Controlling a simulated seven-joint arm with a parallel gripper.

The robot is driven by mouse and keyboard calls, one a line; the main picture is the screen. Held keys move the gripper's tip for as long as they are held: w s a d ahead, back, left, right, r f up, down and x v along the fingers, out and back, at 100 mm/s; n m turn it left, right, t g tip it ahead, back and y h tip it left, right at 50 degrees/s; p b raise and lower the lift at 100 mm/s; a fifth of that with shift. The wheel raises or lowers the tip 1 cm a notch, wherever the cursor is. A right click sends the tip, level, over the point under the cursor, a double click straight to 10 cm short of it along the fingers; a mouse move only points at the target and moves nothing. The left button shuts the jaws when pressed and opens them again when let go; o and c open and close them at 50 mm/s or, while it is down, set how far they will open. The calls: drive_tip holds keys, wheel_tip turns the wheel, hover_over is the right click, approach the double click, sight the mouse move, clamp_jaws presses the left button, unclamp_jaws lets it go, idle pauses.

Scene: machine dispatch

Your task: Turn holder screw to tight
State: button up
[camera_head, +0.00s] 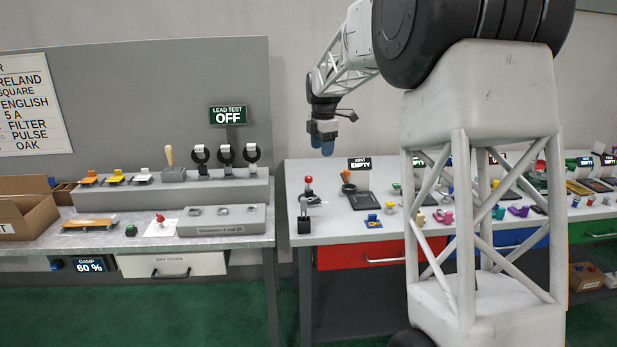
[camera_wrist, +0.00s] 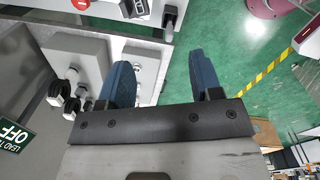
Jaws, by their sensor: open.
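No part is labelled as the holder screw, and I cannot tell for certain which one it is. Three upright holders with black rings and white tops (camera_head: 226,156) stand on the grey raised shelf of the left bench; some also show at the left of the wrist view (camera_wrist: 72,90). A small red knob (camera_head: 160,218) stands on a white sheet in front of the shelf. My gripper (camera_head: 322,136) hangs above the gap between the two benches, apart from all these. In the wrist view its blue fingers (camera_wrist: 162,82) are spread with nothing between them.
The left bench also carries a "LEAD TEST OFF" sign (camera_head: 228,115), a grey block (camera_head: 222,220), a wood-handled stamp (camera_head: 170,160) and a cardboard box (camera_head: 25,208). The right bench (camera_head: 335,228) holds a red-topped lever (camera_head: 308,190) and several small parts.

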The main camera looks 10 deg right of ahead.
sight(309, 177)
drive_tip(key=w+f+n, duration=0.2)
drive_tip(key=w+f, duration=0.1)
drive_tip(key=w, duration=0.2)
drive_tip(key=w+a+f+n, duration=0.1)
drive_tip(key=w+f+n, duration=0.1)
drive_tip(key=w, duration=0.4)
drive_tip(key=w+a+f+n, duration=0.1)
drive_tip(key=w+f+n, duration=0.2)
drive_tip(key=w+f, duration=0.2)
drive_tip(key=shift+w+a+g, duration=0.15)
drive_tip(key=shift+a+g, duration=0.1)
drive_tip(key=shift+g, duration=0.05)
drive_tip(key=shift+f, duration=3.9)
drive_tip(key=shift+c, duration=0.2)
drive_tip(key=c, duration=0.9)
drive_tip(key=shift+m, duration=0.4)
